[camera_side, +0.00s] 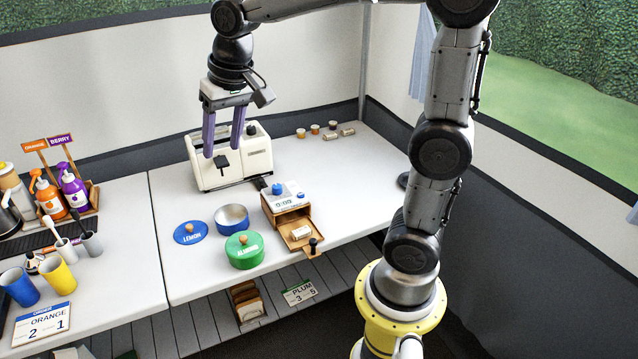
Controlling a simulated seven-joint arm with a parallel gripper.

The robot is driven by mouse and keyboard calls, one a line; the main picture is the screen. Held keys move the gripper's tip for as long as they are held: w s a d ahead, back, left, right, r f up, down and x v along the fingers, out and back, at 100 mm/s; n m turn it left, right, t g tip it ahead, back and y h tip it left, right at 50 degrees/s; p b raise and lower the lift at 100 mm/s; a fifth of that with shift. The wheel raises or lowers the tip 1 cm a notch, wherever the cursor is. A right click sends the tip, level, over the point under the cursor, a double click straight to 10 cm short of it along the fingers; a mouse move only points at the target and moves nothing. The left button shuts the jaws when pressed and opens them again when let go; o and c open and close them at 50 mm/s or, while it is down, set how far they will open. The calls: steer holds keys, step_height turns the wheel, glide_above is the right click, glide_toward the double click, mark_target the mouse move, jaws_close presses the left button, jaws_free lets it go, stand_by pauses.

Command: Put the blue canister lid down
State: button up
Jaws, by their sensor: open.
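I see nothing between the fingers.
The cream machine (258,155) stands at the back. A small wooden drawer box (288,204) with its drawer pulled out sits right of the canisters. Bottles in a rack (88,205) and cups (58,274) stand at left. The counter's right part (365,185) is mostly clear.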

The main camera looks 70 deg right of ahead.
steer(key=s+a+f+n+t, duration=0.1)
steer(key=s+f+n, duration=0.1)
steer(key=s, duration=0.7)
steer(key=s+a+f+n+t, duration=0.1)
steer(key=s+n, duration=0.2)
steer(key=s, duration=0.7)
steer(key=shift+a+f+n, duration=0.3)
steer(key=shift+f, duration=0.1)
